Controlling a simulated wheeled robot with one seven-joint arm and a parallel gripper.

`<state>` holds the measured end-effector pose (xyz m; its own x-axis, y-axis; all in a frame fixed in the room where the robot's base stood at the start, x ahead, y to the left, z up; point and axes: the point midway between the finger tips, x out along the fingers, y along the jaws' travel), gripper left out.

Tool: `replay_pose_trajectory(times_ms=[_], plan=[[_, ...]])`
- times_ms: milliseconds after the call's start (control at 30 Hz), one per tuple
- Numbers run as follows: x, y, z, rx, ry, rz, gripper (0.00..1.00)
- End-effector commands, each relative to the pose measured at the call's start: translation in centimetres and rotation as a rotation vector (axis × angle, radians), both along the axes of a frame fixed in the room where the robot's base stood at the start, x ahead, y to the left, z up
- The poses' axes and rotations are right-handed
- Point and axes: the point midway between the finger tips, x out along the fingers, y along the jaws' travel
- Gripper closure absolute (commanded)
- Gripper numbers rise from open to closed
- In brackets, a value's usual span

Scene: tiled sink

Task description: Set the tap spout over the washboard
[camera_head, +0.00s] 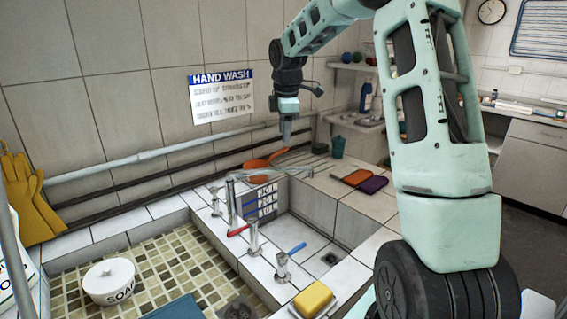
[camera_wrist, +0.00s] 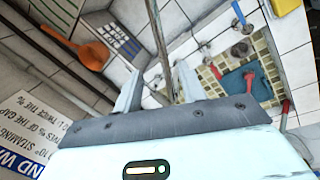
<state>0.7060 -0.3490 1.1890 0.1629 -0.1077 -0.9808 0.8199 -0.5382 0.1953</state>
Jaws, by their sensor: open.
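The tap spout (camera_head: 265,173) is a thin metal tube running rightward from its upright post, over the back of the right basin. In the wrist view the spout (camera_wrist: 160,40) shows as a long rod crossing between my fingers in the picture; I cannot tell whether it touches them. A blue-and-white ribbed panel, apparently the washboard (camera_head: 262,203), stands in the right basin beneath the spout; it also shows in the wrist view (camera_wrist: 116,38). My gripper (camera_head: 286,139) points down above the spout, open; its fingertips also show in the wrist view (camera_wrist: 158,77).
Red (camera_head: 238,231) and blue (camera_head: 298,248) tap levers stand on the divider. The mosaic left basin holds a soap pot (camera_head: 109,281) and a teal slab (camera_head: 178,309). An orange scoop (camera_head: 264,161) lies behind the spout. A yellow sponge (camera_head: 313,298) sits in front.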

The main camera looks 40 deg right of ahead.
Motion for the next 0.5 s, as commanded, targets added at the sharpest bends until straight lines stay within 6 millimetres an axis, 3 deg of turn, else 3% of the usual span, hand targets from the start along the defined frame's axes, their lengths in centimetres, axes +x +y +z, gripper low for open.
replay_pose_trajectory(times_ms=[300, 500], plan=[[1.1, -0.5, -6.6, 0.004, 0.003, 0.002, 0.59], [1.6, -0.9, -10.0, 0.003, 0.003, 0.001, 0.59]])
